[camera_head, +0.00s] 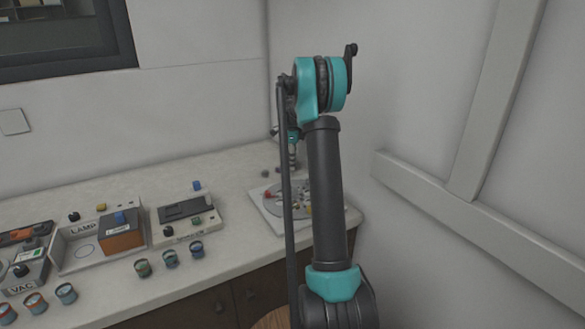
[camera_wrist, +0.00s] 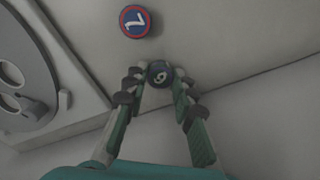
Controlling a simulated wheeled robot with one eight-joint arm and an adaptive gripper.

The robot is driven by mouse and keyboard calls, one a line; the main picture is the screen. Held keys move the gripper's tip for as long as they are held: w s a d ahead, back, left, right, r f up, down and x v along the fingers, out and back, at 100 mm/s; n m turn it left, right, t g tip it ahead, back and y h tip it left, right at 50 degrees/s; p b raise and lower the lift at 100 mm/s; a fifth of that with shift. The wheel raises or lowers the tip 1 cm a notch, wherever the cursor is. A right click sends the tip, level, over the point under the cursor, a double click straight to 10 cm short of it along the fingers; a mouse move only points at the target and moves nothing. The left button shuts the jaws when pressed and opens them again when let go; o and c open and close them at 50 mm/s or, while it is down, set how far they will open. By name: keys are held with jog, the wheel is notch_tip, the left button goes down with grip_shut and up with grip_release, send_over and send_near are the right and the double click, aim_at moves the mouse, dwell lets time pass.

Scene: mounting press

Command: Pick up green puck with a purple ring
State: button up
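In the wrist view, my gripper (camera_wrist: 159,74) has its two fingers apart. A small dark round puck (camera_wrist: 159,73) with a pale digit lies between or just beyond the fingertips; its colours are too dim to tell whether it is green with a purple ring. I see no clear grip on it. A blue puck with a red ring (camera_wrist: 134,21) and a white digit lies just past it, up and to the left. In the head view, my gripper (camera_head: 292,160) is at the counter's back right, mostly hidden by my arm.
A pale plate with a round disc (camera_head: 255,205) stands beside the gripper; its edge (camera_wrist: 75,55) fills the wrist view's left side. Several pucks (camera_head: 143,268) line the counter's front. The lamp box (camera_head: 75,250) and other devices stand left. Walls close in behind and right.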

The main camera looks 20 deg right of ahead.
jog(key=c, duration=0.3)
jog(key=shift+c, duration=0.2)
jog(key=shift+a+r, duration=0.2)
jog(key=shift+r, duration=0.35)
jog(key=r, duration=0.6)
jog(key=shift+s+a, duration=0.1)
jog(key=shift+a, duration=0.3)
jog(key=s+a, duration=0.1)
jog(key=a, duration=0.8)
jog(key=s+a, duration=0.2)
jog(key=a, duration=0.7)
jog(key=shift+s+a, duration=0.25)
jog(key=shift+s, duration=0.05)
